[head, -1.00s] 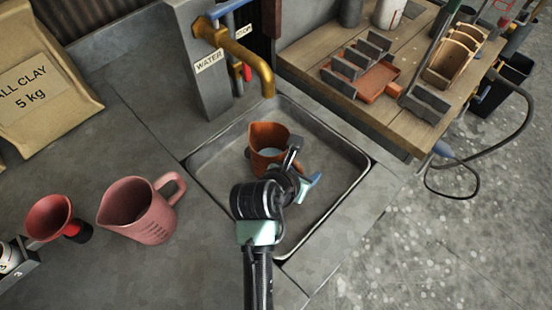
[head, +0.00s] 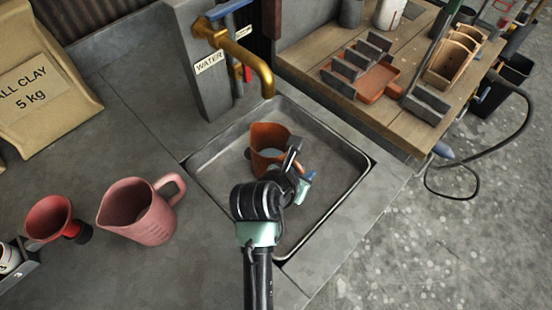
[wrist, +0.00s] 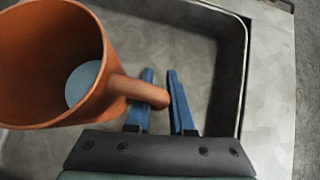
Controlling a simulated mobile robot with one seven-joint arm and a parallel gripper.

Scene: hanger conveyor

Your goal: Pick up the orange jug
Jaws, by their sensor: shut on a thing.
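The orange jug (head: 265,137) stands upright in the sink below the brass tap, with a pale blue disc, perhaps water, inside it. In the wrist view the jug (wrist: 50,60) fills the upper left, with its handle (wrist: 128,88) reaching right. My gripper (wrist: 160,80) is at the handle, its blue fingers on either side of the handle's outer part, shut on it. In the head view my gripper (head: 303,186) is at the jug's lower right, and my wrist hides part of the jug and the handle.
The sink (head: 325,225) has a raised rim. The brass tap (head: 250,62) hangs just behind the jug. A wooden bench (head: 340,105) with racks is at the back right.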

